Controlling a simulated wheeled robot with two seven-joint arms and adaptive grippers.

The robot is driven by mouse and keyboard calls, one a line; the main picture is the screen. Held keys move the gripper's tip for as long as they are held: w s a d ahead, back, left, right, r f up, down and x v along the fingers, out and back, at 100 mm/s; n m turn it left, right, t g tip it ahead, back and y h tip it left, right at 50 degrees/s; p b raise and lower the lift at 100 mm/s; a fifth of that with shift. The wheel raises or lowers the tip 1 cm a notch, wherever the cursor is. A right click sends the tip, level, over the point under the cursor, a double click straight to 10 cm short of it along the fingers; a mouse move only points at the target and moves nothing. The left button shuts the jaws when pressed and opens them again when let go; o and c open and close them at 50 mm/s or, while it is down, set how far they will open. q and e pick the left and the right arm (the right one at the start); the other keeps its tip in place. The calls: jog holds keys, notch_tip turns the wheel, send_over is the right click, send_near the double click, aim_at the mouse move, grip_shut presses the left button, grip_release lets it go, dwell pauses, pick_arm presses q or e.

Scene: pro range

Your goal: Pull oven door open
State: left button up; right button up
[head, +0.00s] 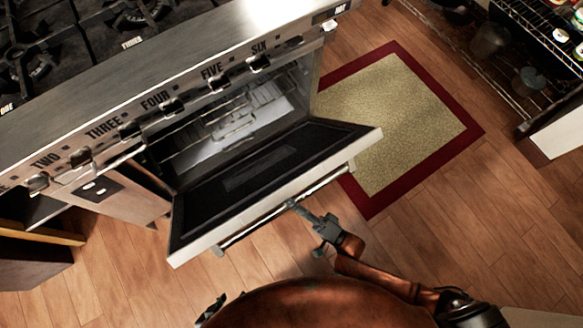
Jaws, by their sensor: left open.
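The oven door (270,165) is tilted down, partly open, with its dark inner face showing. Its long bar handle (256,222) runs along the outer front edge. Inside the oven (240,115), wire racks and a pale interior show.
Labelled knobs (172,106) line the stove front above the opening, with black burners (130,15) behind. A red-bordered rug (400,125) lies right of the door. A wire shelf (535,40) with jars stands at upper right. The wooden floor (490,220) is clear at right.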

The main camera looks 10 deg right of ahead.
jog(key=shift+s+d, duration=0.1)
jog(key=v, duration=1.2)
jog(key=shift+f, duration=0.1)
